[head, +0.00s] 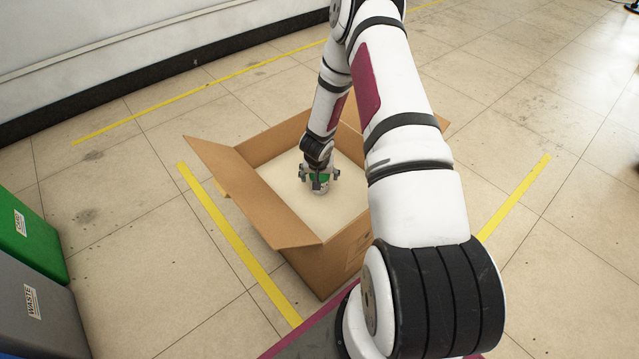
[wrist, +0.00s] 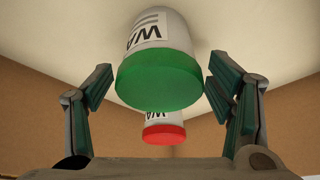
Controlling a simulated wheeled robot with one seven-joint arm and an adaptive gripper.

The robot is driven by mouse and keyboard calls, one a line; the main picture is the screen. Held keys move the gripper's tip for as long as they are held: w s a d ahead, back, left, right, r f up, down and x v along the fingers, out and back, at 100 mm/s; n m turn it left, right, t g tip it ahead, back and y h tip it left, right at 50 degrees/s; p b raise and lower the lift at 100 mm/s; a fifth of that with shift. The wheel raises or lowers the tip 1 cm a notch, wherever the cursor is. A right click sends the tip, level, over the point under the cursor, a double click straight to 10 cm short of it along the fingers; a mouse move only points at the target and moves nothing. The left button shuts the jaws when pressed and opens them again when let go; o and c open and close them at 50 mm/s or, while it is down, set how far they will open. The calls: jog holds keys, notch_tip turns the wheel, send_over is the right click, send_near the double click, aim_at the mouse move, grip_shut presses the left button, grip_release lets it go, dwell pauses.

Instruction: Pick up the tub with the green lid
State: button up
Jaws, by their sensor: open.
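The tub with the green lid (wrist: 160,82) is large in the wrist view, between the fingers of my gripper (wrist: 160,95). It has a white body with a dark-lettered label. A finger is on each side of it, with a gap showing on both sides. My gripper is open and empty. In the head view my gripper (head: 320,177) is low inside the cardboard box, and a bit of the green-lidded tub (head: 322,186) shows beneath it, mostly hidden by the fingers.
A tub with a red lid (wrist: 164,134) stands beyond the green one. Both are inside an open cardboard box (head: 300,262) with a pale interior floor and raised flaps. Green (head: 25,238) and grey (head: 35,312) bins stand at the left. The floor around the box is clear.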

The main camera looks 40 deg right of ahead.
jog(key=shift+b+x, duration=0.35)
jog(key=shift+x, duration=0.95)
jog(key=c, duration=1.5)
jog(key=shift+r, duration=0.1)
jog(key=shift+c, duration=0.2)
